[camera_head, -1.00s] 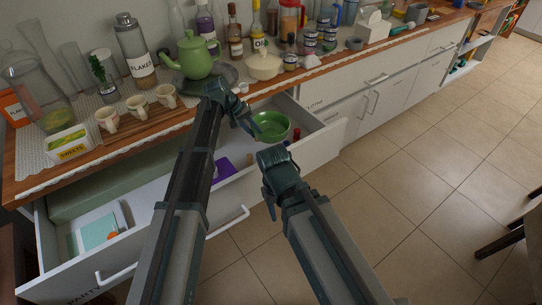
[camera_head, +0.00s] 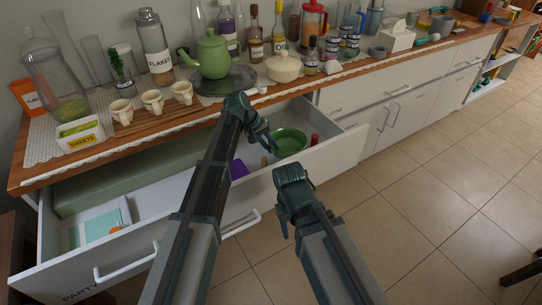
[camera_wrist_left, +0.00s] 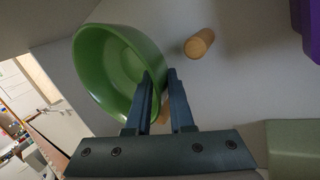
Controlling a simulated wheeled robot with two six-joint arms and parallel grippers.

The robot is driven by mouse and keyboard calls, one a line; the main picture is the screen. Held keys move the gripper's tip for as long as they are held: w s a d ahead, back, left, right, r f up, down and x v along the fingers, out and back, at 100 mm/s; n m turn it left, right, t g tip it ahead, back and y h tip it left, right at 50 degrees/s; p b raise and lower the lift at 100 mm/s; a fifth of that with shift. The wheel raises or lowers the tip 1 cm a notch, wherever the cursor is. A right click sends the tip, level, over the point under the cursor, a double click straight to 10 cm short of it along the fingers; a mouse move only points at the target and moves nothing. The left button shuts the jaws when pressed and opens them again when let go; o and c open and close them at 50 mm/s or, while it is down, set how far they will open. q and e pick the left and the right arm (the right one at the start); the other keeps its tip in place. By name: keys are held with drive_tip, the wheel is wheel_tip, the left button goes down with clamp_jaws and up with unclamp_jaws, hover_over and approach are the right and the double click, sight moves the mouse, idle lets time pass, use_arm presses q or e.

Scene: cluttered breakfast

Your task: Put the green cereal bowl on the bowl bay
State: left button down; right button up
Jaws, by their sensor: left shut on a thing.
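The green cereal bowl (camera_head: 290,141) is in or just over the open drawer (camera_head: 335,150), right of the middle in the head view. My left gripper (camera_head: 269,143) is shut on the bowl's near-left rim. In the left wrist view the bowl (camera_wrist_left: 105,75) is tilted in the picture, with one finger of the left gripper (camera_wrist_left: 160,90) inside the rim and one outside. I cannot tell whether the bowl touches the drawer floor. My right gripper (camera_head: 293,190) hangs in front of the drawer, apart from the bowl; its fingers are unclear. I cannot identify the bowl bay.
A red-topped thing (camera_head: 314,139) stands right of the bowl. A cork-like cylinder (camera_wrist_left: 199,43) and a purple item (camera_wrist_left: 308,25) lie near it. The counter above holds a green teapot (camera_head: 212,55), cups and bottles. Open floor (camera_head: 420,200) lies to the right.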

use_arm(q)
wheel_tip(320, 180, down, 4)
drive_tip(key=b, duration=0.3)
drive_tip(key=shift+r, duration=0.25)
drive_tip(key=c, duration=0.8)
unclamp_jaws()
drive_tip(key=shift+a+r, duration=0.1)
drive_tip(key=shift+r, duration=0.2)
drive_tip(key=p+v, duration=1)
drive_tip(key=v, duration=0.1)
drive_tip(key=shift+a+r, duration=0.15)
